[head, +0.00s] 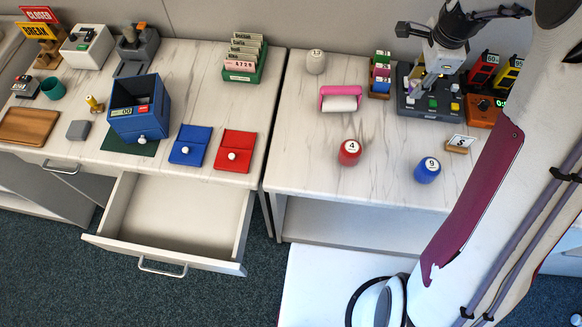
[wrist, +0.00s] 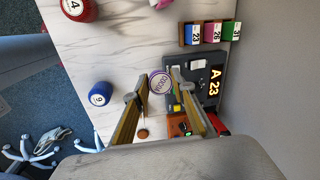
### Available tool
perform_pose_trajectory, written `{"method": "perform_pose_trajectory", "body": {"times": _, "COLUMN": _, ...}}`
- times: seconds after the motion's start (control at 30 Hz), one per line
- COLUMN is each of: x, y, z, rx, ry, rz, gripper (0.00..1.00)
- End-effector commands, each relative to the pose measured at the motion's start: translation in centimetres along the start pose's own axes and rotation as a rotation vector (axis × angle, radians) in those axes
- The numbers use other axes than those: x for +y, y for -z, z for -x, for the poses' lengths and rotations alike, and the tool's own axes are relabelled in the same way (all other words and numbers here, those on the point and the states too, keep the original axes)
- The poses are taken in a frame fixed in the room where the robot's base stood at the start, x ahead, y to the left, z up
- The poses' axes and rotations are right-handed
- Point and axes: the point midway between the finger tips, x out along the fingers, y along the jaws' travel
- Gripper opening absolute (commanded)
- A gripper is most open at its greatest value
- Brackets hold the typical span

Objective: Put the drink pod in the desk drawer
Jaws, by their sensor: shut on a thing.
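My gripper (head: 428,78) is over the dark grey machine at the back right in the head view. In the wrist view my gripper (wrist: 163,80) has its fingers on either side of a round pod with a white, lettered face and purple rim, the drink pod (wrist: 161,83), and is shut on it. The pod appears over the machine's edge; whether it touches the machine I cannot tell. The desk drawer (head: 180,212) under the left desk is pulled open and looks empty, with its handle (head: 162,268) at the front.
The dark grey machine (head: 408,105) shows "A 23" in the wrist view. Small card boxes (head: 381,75), a pink roll holder (head: 341,98), a red jar (head: 349,152), a blue jar (head: 427,170) and an "S" card stand (head: 459,144) are nearby. A blue bin (head: 140,108) and pouches stand behind the drawer.

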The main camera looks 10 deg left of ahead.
Motion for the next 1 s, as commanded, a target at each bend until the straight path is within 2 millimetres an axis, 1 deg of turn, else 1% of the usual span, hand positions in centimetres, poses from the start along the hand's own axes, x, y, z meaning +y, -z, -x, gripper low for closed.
{"method": "perform_pose_trajectory", "body": {"times": 0.03, "x": -0.3, "y": -1.4, "z": -0.1, "rx": -0.004, "ry": 0.001, "rz": 0.017, "gripper": 0.13}}
{"method": "perform_pose_trajectory", "body": {"times": 0.23, "x": -1.0, "y": -6.3, "z": -0.2, "rx": -0.017, "ry": 0.004, "rz": 0.068, "gripper": 0.13}}
{"method": "perform_pose_trajectory", "body": {"times": 0.47, "x": -1.3, "y": -12.1, "z": -0.3, "rx": -0.033, "ry": 0.007, "rz": 0.125, "gripper": 0.13}}
{"method": "perform_pose_trajectory", "body": {"times": 0.77, "x": -0.6, "y": -19.5, "z": -0.2, "rx": -0.054, "ry": 0.011, "rz": 0.201, "gripper": 0.13}}
{"method": "perform_pose_trajectory", "body": {"times": 1.0, "x": 0.6, "y": -25.4, "z": -0.1, "rx": -0.071, "ry": 0.013, "rz": 0.262, "gripper": 0.13}}
